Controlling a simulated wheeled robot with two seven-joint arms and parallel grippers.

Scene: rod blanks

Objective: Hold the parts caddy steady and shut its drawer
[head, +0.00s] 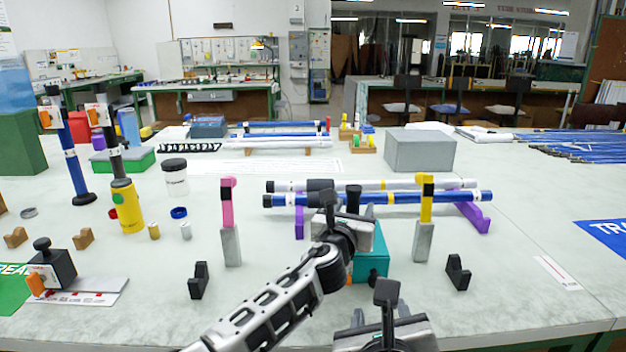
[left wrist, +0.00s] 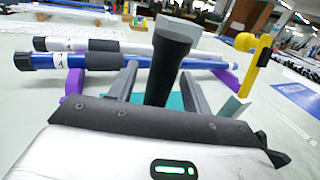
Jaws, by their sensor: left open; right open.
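The parts caddy is a teal box (head: 372,265) in the middle of the table, partly hidden behind my left arm. A dark upright post (head: 353,199) rises at the caddy. In the left wrist view the post (left wrist: 167,62) stands between the fingers of my open left gripper (left wrist: 160,75), with a strip of teal (left wrist: 176,101) behind. I see no clear grip on the post. A small orange piece (head: 349,281) shows low on the caddy's near left side; how far the drawer is out is hidden. My right gripper (head: 380,314) is open and empty at the bottom edge, nearer than the caddy.
Blue and white rods (head: 440,197) lie on purple supports (head: 473,214) behind the caddy. A pink-topped post (head: 229,205) stands left and a yellow-topped post (head: 426,200) right. Small black holders (head: 199,281) (head: 458,272) flank the near area. Table around the right holder is clear.

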